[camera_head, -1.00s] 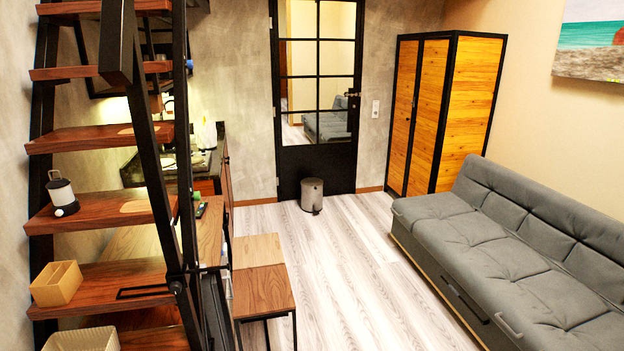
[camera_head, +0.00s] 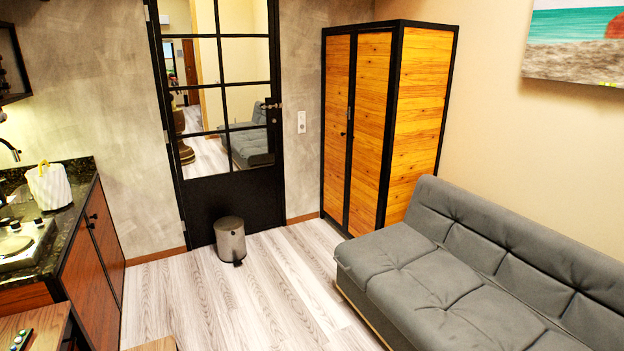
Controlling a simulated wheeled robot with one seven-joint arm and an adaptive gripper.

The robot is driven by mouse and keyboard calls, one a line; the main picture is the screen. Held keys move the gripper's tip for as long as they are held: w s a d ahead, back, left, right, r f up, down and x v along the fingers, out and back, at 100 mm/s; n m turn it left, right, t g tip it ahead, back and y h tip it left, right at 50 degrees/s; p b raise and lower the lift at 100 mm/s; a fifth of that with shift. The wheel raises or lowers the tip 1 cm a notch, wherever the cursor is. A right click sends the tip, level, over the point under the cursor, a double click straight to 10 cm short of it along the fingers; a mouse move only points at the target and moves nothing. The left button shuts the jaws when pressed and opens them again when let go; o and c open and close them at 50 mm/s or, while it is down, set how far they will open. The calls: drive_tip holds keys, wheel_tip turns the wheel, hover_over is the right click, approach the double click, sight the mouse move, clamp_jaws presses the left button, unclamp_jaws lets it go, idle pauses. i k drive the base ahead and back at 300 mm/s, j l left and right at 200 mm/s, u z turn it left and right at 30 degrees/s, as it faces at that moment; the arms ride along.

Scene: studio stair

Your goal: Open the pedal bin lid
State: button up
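The pedal bin (camera_head: 231,243) is a small grey-metal cylinder with a dark base. It stands upright on the floor in front of the black glazed door, left of the picture's middle. Its lid (camera_head: 229,223) looks shut. A small dark part shows low on its right front side, perhaps the pedal. My gripper is not in view, and no part of my arm shows.
Pale wooden floor (camera_head: 205,297) is clear in front of the bin. The black door (camera_head: 213,200) is right behind it. A kitchen counter (camera_head: 90,245) stands at left, a grey sofa (camera_head: 450,265) at right, and a wooden wardrobe (camera_head: 365,130) behind the sofa.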

sight(228, 224)
drive_tip(key=i+u, duration=0.25)
drive_tip(key=i, duration=0.3)
drive_tip(key=i+u, duration=0.2)
drive_tip(key=i, duration=0.35)
drive_tip(key=i+l+u, duration=0.1)
drive_tip(key=i+u, duration=0.15)
drive_tip(key=i, duration=0.3)
drive_tip(key=i+l+u, duration=0.2)
drive_tip(key=i, duration=0.35)
drive_tip(key=i+j, duration=0.1)
drive_tip(key=i, duration=0.6)
drive_tip(key=i+z, duration=0.1)
drive_tip(key=i, duration=0.6)
drive_tip(key=i+j, duration=0.2)
drive_tip(key=i, duration=0.5)
drive_tip(key=i+j+z, duration=0.15)
drive_tip(key=i, duration=0.15)
drive_tip(key=i+j+z, duration=0.15)
drive_tip(key=i, duration=0.15)
